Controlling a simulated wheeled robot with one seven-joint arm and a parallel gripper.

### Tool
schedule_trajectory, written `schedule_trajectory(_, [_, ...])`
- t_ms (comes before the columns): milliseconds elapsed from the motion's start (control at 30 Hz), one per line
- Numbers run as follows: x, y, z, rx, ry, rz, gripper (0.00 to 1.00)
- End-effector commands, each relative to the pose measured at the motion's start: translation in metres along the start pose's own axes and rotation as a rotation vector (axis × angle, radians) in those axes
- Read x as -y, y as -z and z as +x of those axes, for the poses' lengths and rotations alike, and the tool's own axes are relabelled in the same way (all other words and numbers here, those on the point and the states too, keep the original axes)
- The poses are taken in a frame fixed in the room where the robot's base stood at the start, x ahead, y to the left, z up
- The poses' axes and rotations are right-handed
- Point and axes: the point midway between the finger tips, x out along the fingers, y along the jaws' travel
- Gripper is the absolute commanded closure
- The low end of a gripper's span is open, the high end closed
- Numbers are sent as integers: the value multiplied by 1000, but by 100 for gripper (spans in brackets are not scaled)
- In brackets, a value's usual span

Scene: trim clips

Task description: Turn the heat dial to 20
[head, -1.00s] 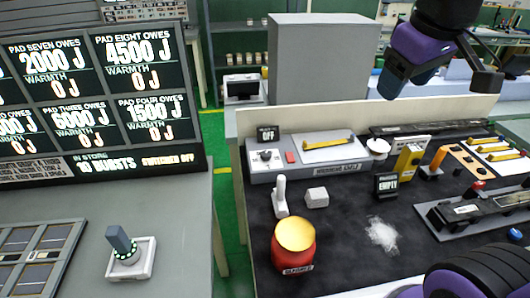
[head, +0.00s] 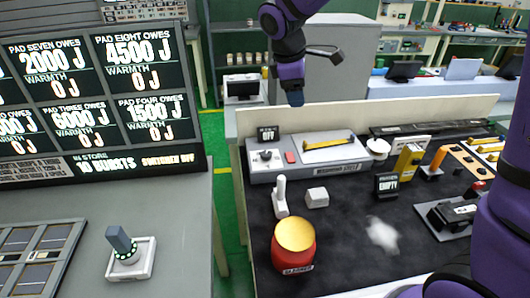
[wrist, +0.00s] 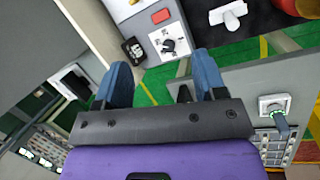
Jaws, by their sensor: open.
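The dial (head: 265,156) is a dark knob on a white square face, at the left end of a grey unit on the bench. A small black display (head: 267,134) reading OFF stands behind it. In the wrist view, the dial (wrist: 169,45) lies ahead between my fingertips; its scale is too small to read. My gripper (head: 294,98) hangs above and behind the unit, apart from it. In the wrist view my gripper (wrist: 162,75) has its two blue fingers wide apart with nothing between them.
A red button (head: 290,157) and a plate with a yellow bar (head: 329,144) share the unit. A white lever (head: 280,197), white block (head: 317,197) and red-yellow pot (head: 294,245) stand in front. A lit-ring lever box (head: 131,258) sits on the left desk.

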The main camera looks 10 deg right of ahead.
Motion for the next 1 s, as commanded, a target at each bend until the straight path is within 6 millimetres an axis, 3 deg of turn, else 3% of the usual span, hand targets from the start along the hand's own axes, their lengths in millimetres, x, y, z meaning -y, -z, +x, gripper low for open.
schedule_trajectory(300, [-10,82,64,64,24,-315,36])
schedule_trajectory(500, [-8,126,102,94,37,-485,36])
schedule_trajectory(700, [-4,148,122,108,43,-576,36])
schedule_trajectory(1000, [-3,148,148,111,46,-589,36])
